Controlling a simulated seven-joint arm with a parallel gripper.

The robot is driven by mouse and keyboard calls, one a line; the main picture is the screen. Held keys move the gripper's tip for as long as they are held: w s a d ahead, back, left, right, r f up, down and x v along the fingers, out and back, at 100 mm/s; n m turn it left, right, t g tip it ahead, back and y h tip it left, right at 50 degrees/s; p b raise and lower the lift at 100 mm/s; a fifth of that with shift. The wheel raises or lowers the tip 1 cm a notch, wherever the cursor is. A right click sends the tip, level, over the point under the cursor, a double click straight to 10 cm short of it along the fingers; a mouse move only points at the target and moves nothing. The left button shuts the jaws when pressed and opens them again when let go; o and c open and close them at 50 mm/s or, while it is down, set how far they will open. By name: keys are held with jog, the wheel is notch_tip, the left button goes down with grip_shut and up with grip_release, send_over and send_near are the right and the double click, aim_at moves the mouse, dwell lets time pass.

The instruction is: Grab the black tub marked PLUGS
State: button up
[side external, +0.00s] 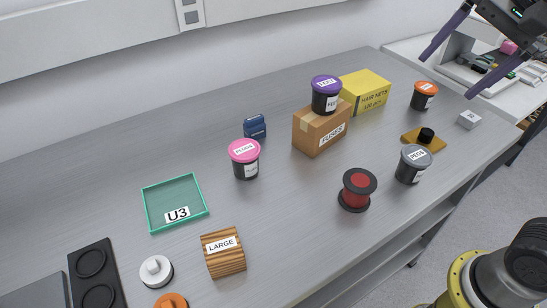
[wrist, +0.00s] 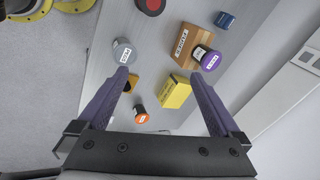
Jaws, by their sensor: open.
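Several black tubs with coloured lids stand on the grey bench. The pink-lidded tub (side external: 244,160) stands near the middle of the bench, and its small lid label appears to read PLUGS; it is not in the wrist view. A grey-lidded tub (side external: 412,165) has a label that looks like PEGS; it also shows in the wrist view (wrist: 123,52). A purple-lidded tub (side external: 326,95) sits on the cardboard FUSES box, and an orange-lidded tub (side external: 424,96) stands at the far right. My gripper (side external: 454,77) is open and empty, high at the upper right, far from the pink-lidded tub.
The FUSES box (side external: 318,130) and yellow box (side external: 365,92) stand behind. A dark red spool (side external: 357,190) is right of the pink-lidded tub, a small blue object (side external: 255,126) behind it. A green U3 tray (side external: 150,225) and wooden LARGE block (side external: 224,260) lie left.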

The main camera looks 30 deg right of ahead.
jog(key=w+a+r+m+g, duration=0.1)
jog(key=w+a+r+m, duration=0.25)
jog(key=w, duration=0.65)
jog(key=m+g, duration=0.2)
jog(key=g, duration=0.2)
send_over(245, 148)
notch_tip(245, 148, down, 20)
jog(key=shift+r, duration=0.25)
notch_tip(245, 148, down, 7)
jog(key=shift+r, duration=0.2)
jog(key=shift+f, duration=3.1)
jog(key=shift+r, duration=0.1)
jog(key=c, duration=1.1)
